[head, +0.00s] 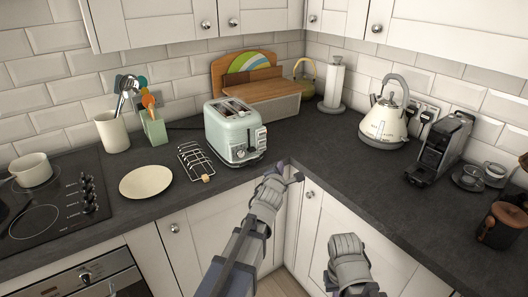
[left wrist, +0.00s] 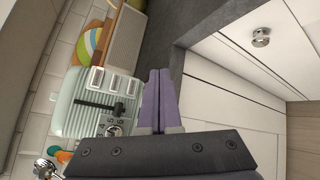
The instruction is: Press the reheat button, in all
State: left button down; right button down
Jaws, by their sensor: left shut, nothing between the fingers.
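The pale green toaster (head: 232,130) stands on the dark worktop near the corner. Its end panel carries a lever, a dial (left wrist: 113,130) and a row of three pale buttons (left wrist: 115,84), seen in the left wrist view. The labels are too small to read, so I cannot tell which is reheat. My left gripper (head: 292,167) is right of and in front of the toaster, near the worktop's inner corner. Its purple fingers (left wrist: 159,88) are shut and empty, beside the buttons in the wrist view, apparently apart from them. My right arm shows at the bottom; its gripper is not visible.
A toast rack (head: 194,161) and a cream plate (head: 146,182) lie left of the toaster. A bread bin (head: 262,105) stands behind it. A kettle (head: 385,122) and a coffee machine (head: 437,150) stand on the right. The worktop between toaster and kettle is clear.

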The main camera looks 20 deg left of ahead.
aim_at(265, 150)
pick_arm(q)
jog(key=w+a, duration=0.5)
jog(key=a, duration=0.1)
jog(key=shift+w+a, duration=0.3)
jog(key=shift+a, duration=0.1)
jog(key=shift+w+a, duration=0.1)
dwell(2.1)
jog(key=shift+w+a, duration=0.2)
jog(key=shift+w+a, duration=0.25)
jog(key=shift+a, duration=0.1)
dwell(0.7)
jog(key=shift+s+d, duration=0.1)
dwell(0.4)
jog(key=shift+s+d, duration=0.45)
jog(key=shift+d, duration=0.1)
